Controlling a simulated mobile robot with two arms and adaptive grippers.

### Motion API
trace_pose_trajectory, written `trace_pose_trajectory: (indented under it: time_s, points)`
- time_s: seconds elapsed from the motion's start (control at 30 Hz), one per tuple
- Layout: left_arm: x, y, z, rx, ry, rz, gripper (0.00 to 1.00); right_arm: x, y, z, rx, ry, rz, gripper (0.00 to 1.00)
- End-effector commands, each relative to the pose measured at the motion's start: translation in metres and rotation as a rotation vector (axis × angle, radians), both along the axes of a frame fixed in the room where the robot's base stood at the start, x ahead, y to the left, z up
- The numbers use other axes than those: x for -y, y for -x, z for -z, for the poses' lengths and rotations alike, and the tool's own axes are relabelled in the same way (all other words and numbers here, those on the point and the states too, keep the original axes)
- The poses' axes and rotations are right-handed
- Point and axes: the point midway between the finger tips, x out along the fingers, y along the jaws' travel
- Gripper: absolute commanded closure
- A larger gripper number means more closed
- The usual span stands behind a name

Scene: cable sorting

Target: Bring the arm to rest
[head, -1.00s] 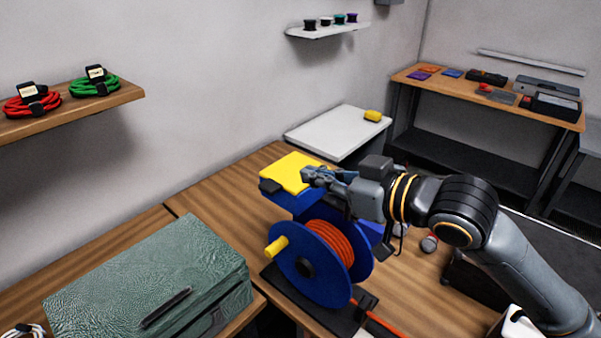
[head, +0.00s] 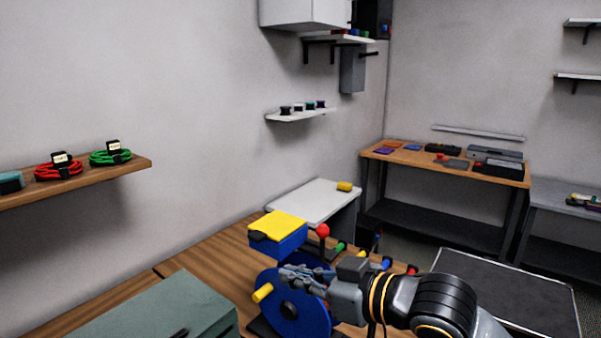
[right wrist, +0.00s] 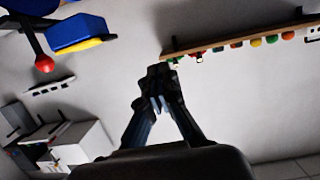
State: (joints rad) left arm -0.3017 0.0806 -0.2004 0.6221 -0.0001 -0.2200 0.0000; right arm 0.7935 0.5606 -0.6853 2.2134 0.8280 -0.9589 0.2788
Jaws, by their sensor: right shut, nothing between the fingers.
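My right gripper (head: 290,274) is shut and empty in the head view, in front of the upper part of the blue cable reel (head: 275,308). It hides part of the reel, and I cannot tell whether it touches it. In the right wrist view the fingertips (right wrist: 160,72) are together with nothing between them. My right arm comes in from the lower right. My left gripper is not in view.
A blue block with a yellow top (head: 277,227) stands behind the reel, beside a red ball knob (head: 323,230). A green case (head: 165,312) lies at front left. A wooden shelf (head: 110,177) holds red (head: 58,169) and green (head: 110,157) cable coils.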

Motion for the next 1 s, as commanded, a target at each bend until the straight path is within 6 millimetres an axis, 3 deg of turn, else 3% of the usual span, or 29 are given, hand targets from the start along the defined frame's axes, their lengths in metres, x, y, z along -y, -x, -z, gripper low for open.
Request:
trace_pose_trajectory:
  time_s: [0.27, 0.47, 0.57, 0.77, 1.0]
  points:
    - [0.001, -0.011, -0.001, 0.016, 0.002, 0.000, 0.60, 0.006, 0.004, 0.036, -0.047, 0.016, 0.047, 1.00]
    - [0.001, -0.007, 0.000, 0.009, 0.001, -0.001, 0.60, 0.018, 0.011, 0.076, -0.105, 0.040, 0.108, 1.00]
    - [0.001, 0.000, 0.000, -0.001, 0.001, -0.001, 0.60, 0.029, 0.018, 0.105, -0.155, 0.060, 0.159, 1.00]
    - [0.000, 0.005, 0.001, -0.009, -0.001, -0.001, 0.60, 0.069, 0.048, 0.185, -0.312, 0.140, 0.316, 1.00]
    - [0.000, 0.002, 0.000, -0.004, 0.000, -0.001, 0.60, 0.132, 0.116, 0.277, -0.553, 0.289, 0.516, 1.00]
